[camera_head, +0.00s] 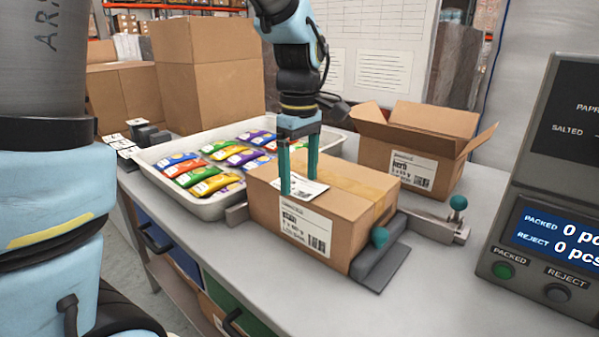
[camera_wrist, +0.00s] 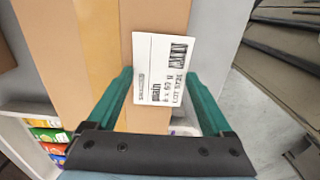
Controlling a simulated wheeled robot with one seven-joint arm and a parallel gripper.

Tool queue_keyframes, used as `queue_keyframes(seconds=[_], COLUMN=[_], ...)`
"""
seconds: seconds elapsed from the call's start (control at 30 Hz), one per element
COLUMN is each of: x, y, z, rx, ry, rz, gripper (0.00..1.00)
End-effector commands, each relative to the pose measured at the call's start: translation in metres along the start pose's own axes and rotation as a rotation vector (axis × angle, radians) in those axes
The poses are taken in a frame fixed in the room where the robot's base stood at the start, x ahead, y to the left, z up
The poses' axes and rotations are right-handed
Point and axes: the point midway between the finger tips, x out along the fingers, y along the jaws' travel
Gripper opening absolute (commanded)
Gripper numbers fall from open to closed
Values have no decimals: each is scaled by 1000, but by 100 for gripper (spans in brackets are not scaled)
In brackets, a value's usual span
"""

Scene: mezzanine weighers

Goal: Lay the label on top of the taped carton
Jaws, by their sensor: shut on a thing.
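The taped carton (camera_head: 262,208) is a closed brown box on the bench, with a strip of tape along its top and a printed label on its front side. My gripper (camera_head: 299,184) points down over the left part of the carton's top. Its teal fingers are shut on a white printed label (camera_head: 308,191). In the wrist view the label (camera_wrist: 160,60) lies between the fingers, flat above the carton top (camera_wrist: 50,30), clear of the tape (camera_wrist: 95,30). The label is at or very close to the carton top; I cannot tell whether it touches.
A white tray (camera_head: 150,168) of colourful snack bags is left of the carton. An open carton (camera_head: 385,155) stands behind right. A display panel (camera_head: 545,215) stands far right. Tall cartons (camera_head: 210,75) stand behind.

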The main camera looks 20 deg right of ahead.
Motion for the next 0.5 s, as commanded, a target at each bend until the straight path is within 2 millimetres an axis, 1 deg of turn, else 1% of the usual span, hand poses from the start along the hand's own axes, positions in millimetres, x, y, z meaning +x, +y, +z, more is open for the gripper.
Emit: queue_keyframes(seconds=[0.2, 0.23, 0.33, 0.37, 0.5], x=[0, 0, 0, 0, 0], y=[0, 0, 0, 0, 0], z=[0, 0, 0, 0, 0], rx=[0, 0, 0, 0, 0], ry=[0, 0, 0, 0, 0], rz=[0, 0, 0, 0, 0], gripper=[34, 87, 98, 100, 100])
